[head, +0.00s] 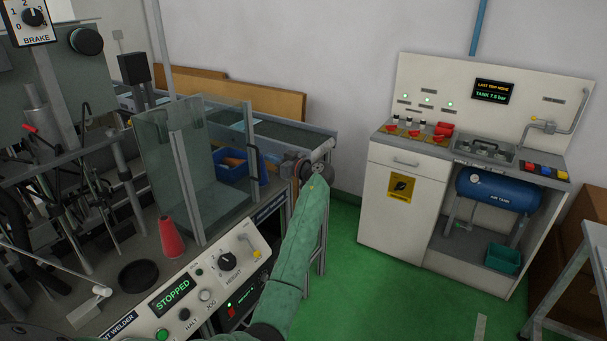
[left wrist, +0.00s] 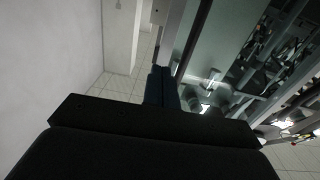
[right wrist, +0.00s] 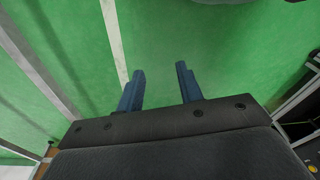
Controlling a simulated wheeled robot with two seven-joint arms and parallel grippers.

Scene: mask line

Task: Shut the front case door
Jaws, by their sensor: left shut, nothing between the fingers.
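The glass case (head: 222,190) stands on the machine bench at left centre in the head view. It has clear panels, grey posts and an upright grey bar at its right edge. I cannot tell clearly which panel is the front door or how far it stands open. My left gripper (head: 290,171) is just right of the case, by the bench's far corner. Its fingers (left wrist: 161,87) are shut and empty in the left wrist view, close to a grey-framed glass panel (left wrist: 232,35). My right gripper (right wrist: 160,80) is open and empty over the green floor.
A red cone (head: 170,238) and a dark round disc (head: 138,275) sit on the bench left of the control panel (head: 190,295), which reads STOPPED. A blue bin (head: 232,170) shows behind the glass. A white cabinet (head: 400,205) stands at right, with open green floor before it.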

